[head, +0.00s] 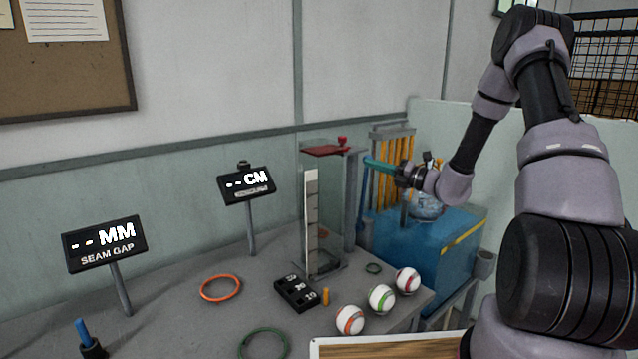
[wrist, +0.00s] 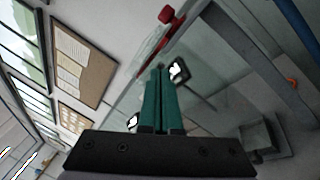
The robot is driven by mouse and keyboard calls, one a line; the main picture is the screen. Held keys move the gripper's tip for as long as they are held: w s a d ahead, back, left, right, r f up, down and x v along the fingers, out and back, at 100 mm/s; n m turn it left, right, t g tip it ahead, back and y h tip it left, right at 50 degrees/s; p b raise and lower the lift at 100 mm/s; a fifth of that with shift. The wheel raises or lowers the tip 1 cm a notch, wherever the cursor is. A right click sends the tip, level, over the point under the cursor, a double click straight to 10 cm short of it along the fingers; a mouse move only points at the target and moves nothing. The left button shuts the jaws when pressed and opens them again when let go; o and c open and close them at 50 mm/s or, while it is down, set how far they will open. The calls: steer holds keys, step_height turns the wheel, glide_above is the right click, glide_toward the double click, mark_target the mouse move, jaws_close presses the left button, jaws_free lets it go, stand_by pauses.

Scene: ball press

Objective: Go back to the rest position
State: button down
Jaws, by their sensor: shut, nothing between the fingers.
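My gripper (head: 368,162) is at the end of my arm, to the right of the clear upright box (head: 338,215) with the red lid. Its green fingers point left towards the top of that box. In the wrist view the two green fingers (wrist: 162,98) lie side by side, shut with nothing between them. A red knob (wrist: 167,14) shows beyond the fingertips there; the head view shows this red knob (head: 342,140) on the lid. I cannot tell whether the fingertips touch the box.
Three balls (head: 381,298) sit near the table's front right. A black button block (head: 296,294), an orange ring (head: 220,288) and two display signs (head: 104,243) stand left. A blue machine (head: 425,255) with yellow bars (head: 391,155) is behind my gripper.

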steer(key=s+a+r+n+g+h, duration=0.25)
steer(key=s+r+n+g, duration=0.3)
steer(key=s+n, duration=0.35)
steer(key=s+a+r+n+g+h, duration=0.1)
steer(key=s+a+r+n+g, duration=0.4)
steer(key=s+n, duration=0.45)
steer(key=s+d+r+n+t+h, duration=0.3)
steer(key=s+d+r+n+h, duration=0.1)
steer(key=s+d+n+h, duration=0.1)
steer(key=s+d+r+n+t+h, duration=0.3)
steer(key=s+d+r+n+h, duration=0.2)
steer(key=s+d+n, duration=0.2)
steer(key=s+n, duration=0.2)
steer(key=s, duration=0.2)
steer(key=shift+s+d, duration=0.3)
